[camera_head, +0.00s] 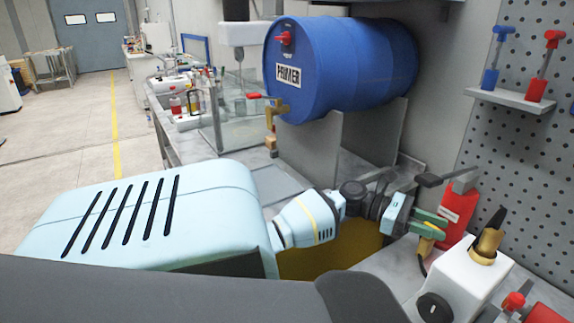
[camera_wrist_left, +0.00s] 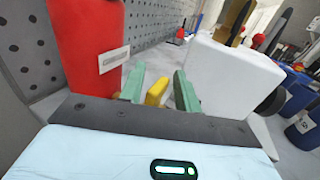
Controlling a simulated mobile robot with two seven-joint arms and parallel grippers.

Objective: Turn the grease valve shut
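A yellow lever (camera_head: 426,246), which looks like the grease valve's handle, sits low beside a red canister (camera_head: 458,212). My left gripper (camera_head: 432,226) reaches down to it with green fingers. In the left wrist view, the left gripper (camera_wrist_left: 160,90) is open, with one finger on each side of the yellow lever (camera_wrist_left: 156,92). Gaps show between the lever and both fingers. The red canister (camera_wrist_left: 88,45) with a white label stands just left of the fingers there. The valve body and the lever's far end are hidden. My right gripper is not in view.
A white box (camera_head: 462,282) with a brass nozzle and black knob stands close to the fingers; it also fills the right of the left wrist view (camera_wrist_left: 235,75). A blue PRIMER drum (camera_head: 340,65) lies behind. A pegboard (camera_head: 530,130) bounds the right.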

